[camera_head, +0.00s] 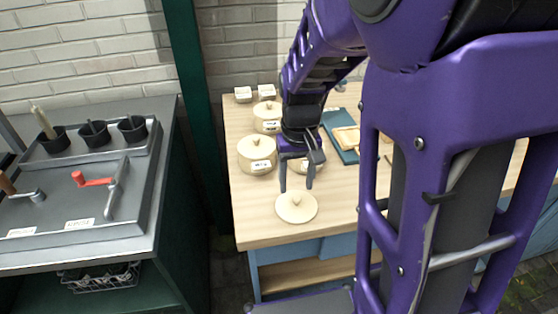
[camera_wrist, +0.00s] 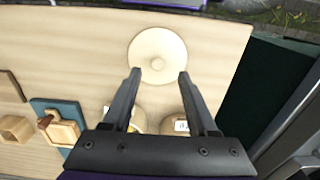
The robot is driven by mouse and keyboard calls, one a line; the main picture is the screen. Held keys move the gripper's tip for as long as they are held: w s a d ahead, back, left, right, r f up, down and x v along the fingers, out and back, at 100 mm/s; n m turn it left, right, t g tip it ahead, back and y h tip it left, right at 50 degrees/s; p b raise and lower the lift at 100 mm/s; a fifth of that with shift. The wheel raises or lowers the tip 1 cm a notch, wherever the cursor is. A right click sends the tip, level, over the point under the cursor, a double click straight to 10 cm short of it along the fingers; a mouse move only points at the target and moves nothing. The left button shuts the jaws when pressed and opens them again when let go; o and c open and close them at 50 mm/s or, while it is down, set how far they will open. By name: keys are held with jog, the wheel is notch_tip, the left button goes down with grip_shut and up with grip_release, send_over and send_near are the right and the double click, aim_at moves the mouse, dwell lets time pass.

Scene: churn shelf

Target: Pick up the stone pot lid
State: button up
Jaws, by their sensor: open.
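The stone pot lid (camera_head: 296,207) is a round cream disc with a small knob, lying flat on the light wooden table near its front edge. In the wrist view the lid (camera_wrist: 157,55) lies just beyond my fingertips, roughly centred between them. My gripper (camera_head: 297,186) is open and empty, pointing down above the table just behind the lid. It also shows in the wrist view (camera_wrist: 159,73), with its two dark fingers spread apart. I cannot tell the exact height of the fingertips above the lid. One pot behind my gripper is partly hidden by it.
Two lidded cream pots (camera_head: 257,155) (camera_head: 268,117) stand behind and left of my gripper. Small white containers (camera_head: 243,94) are at the back. A teal board (camera_head: 340,130) with a wooden item (camera_head: 347,138) lies to the right. A grey counter (camera_head: 85,185) stands left, across a gap.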

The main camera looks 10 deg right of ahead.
aim_at(297, 198)
jog(key=f, duration=0.2)
jog(key=f+b, duration=0.1)
jog(key=f, duration=0.1)
jog(key=shift+w+d+f, duration=0.1)
jog(key=shift+d+f, duration=0.1)
jog(key=shift+f, duration=0.1)
grip_shut()
